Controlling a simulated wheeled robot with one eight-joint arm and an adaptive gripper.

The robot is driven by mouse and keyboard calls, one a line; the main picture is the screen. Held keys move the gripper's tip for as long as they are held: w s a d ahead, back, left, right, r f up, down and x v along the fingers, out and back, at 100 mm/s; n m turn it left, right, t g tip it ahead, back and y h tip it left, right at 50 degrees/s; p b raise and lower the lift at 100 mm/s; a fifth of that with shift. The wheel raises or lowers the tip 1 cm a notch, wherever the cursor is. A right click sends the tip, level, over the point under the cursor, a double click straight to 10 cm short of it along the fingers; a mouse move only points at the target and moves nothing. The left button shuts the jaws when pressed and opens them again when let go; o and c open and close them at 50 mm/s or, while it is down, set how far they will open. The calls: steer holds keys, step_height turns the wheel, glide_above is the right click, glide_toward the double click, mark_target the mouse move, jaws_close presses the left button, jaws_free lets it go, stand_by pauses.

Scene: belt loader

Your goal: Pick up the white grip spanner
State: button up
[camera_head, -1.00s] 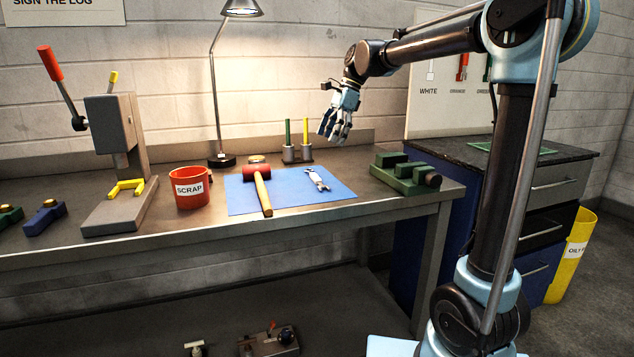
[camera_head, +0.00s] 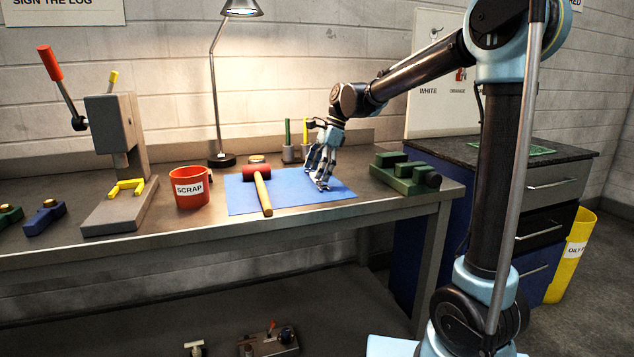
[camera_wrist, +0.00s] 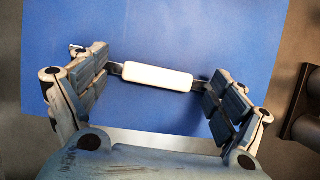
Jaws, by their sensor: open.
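The white grip spanner (camera_wrist: 157,76) lies on the blue mat (camera_wrist: 150,30), between the two spread fingers of my gripper (camera_wrist: 158,88) in the wrist view. Its white grip shows clearly; its dark metal ends reach close to the finger pads, and I cannot tell whether they touch. In the head view my gripper (camera_head: 320,172) points down over the right part of the blue mat (camera_head: 240,195) and hides most of the spanner. The gripper is open.
A red-headed mallet (camera_head: 262,190) lies on the mat left of my gripper. A red SCRAP bucket (camera_head: 191,190) stands further left. A green vise-like block (camera_head: 405,172) is to the right. A pen holder (camera_head: 291,153) and a lamp (camera_head: 221,158) stand behind.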

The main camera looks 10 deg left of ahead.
steer(key=shift+a+f, duration=0.1)
steer(key=shift+f, duration=0.15)
steer(key=shift+s, duration=0.1)
steer(key=c, duration=0.9)
steer(key=shift+r, duration=0.1)
steer(key=shift+r, duration=0.35)
steer(key=c, duration=0.4)
step_height(320, 180, up, 9)
steer(key=shift+r, duration=0.1)
steer(key=shift+c, duration=1.4)
